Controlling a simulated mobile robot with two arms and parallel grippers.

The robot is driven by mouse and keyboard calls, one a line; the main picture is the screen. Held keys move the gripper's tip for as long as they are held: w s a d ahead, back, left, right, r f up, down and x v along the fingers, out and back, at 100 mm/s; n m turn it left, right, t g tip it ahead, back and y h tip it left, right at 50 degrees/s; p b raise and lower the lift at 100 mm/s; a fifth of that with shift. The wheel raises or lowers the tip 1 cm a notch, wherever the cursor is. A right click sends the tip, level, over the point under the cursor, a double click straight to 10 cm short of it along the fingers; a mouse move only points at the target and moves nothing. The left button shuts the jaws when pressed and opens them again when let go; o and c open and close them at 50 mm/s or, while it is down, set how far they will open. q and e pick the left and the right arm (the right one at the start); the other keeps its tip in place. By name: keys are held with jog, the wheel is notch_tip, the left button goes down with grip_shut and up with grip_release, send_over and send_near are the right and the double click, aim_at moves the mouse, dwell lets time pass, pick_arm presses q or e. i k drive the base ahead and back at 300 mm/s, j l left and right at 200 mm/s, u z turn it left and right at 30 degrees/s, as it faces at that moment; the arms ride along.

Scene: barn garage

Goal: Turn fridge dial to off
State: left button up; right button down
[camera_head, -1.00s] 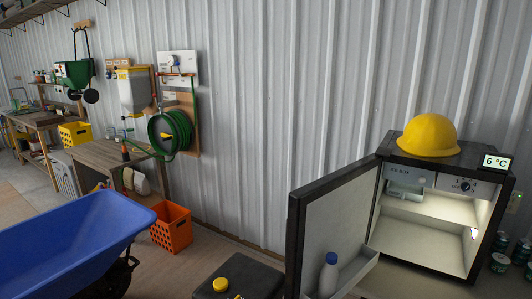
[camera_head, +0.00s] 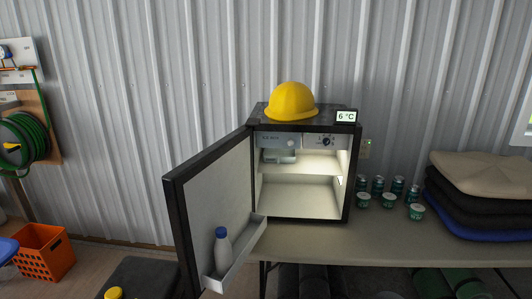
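The small black fridge (camera_head: 352,180) stands on a table with its door (camera_head: 215,190) swung open to the left. The dial (camera_head: 326,142) is a dark round knob on a light panel at the upper right inside the fridge. Its exact setting is too small to read. A display (camera_head: 346,116) on the fridge's top reads 6 °C. The interior is lit and the shelf space looks mostly empty. A white bottle with a blue cap (camera_head: 222,250) stands in the door's bin. Neither of my grippers shows in the view.
A yellow hard hat (camera_head: 292,101) sits on the fridge. Several green cans and cups (camera_head: 389,200) stand right of it on the table (camera_head: 390,240), beside stacked folded cloths or cushions (camera_head: 490,190). An orange crate (camera_head: 44,254) is on the floor at left.

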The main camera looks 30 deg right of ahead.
aim_at(327, 142)
jog(key=l+z, duration=0.2)
jog(key=z, duration=0.15)
jog(key=l+z, duration=0.2)
jog(key=z, duration=0.15)
jog(key=l+z, duration=0.35)
jog(key=j, duration=0.1)
